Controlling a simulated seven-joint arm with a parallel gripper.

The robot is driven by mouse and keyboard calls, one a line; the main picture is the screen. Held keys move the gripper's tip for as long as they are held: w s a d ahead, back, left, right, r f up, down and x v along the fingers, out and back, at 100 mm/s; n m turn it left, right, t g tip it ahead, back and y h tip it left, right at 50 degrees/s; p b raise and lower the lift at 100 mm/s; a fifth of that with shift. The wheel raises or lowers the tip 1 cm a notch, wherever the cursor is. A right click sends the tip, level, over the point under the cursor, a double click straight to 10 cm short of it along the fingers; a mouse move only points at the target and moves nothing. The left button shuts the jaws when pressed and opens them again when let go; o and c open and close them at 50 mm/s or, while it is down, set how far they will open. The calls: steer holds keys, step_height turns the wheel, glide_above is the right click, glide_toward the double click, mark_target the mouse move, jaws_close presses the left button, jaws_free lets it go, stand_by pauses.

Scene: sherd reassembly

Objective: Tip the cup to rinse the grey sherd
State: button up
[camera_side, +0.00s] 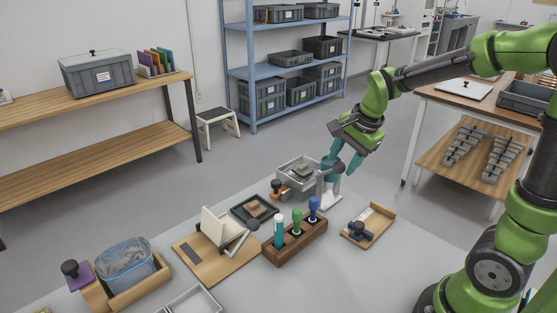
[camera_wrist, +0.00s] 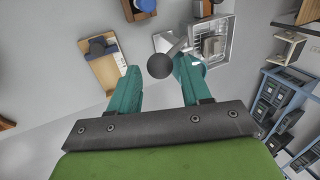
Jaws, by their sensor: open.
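The cup (camera_side: 327,166) is teal and sits on a white stand (camera_side: 331,201) beside the grey tray (camera_side: 285,183). In the wrist view a teal rounded part, seemingly the cup (camera_wrist: 196,80), is partly hidden behind my right finger. A lever with a dark ball knob (camera_wrist: 159,66) reaches from the stand and shows between my fingertips. The grey sherd (camera_side: 303,171) appears to lie in the grey tray, small in view. My gripper (camera_side: 345,160) has teal fingers, is open and empty, and is close above the cup and stand. Contact with the knob cannot be told.
A wooden rack (camera_side: 296,243) with several coloured-handled tools stands in front. A small wooden tray (camera_side: 368,226) is at right. A dark tray (camera_side: 255,209) holds a brown sherd. A blue-lined bin (camera_side: 126,266) is at left. The table's front right is clear.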

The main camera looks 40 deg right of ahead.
mark_target(342, 163)
steer(key=shift+x, duration=1.65)
steer(key=shift+w+r+g, duration=0.8)
steer(key=shift+w+r, duration=0.15)
steer(key=shift+w, duration=0.25)
steer(key=shift+w+r+g, duration=0.25)
steer(key=shift+w+g, duration=0.1)
steer(key=shift+w, duration=0.35)
steer(key=shift+w+r+g, duration=0.2)
steer(key=shift+w+g, duration=0.15)
steer(key=shift+w, duration=0.35)
steer(key=shift+w+g, duration=1.6)
steer(key=shift+w, duration=1.3)
steer(key=shift+v, duration=2.3)
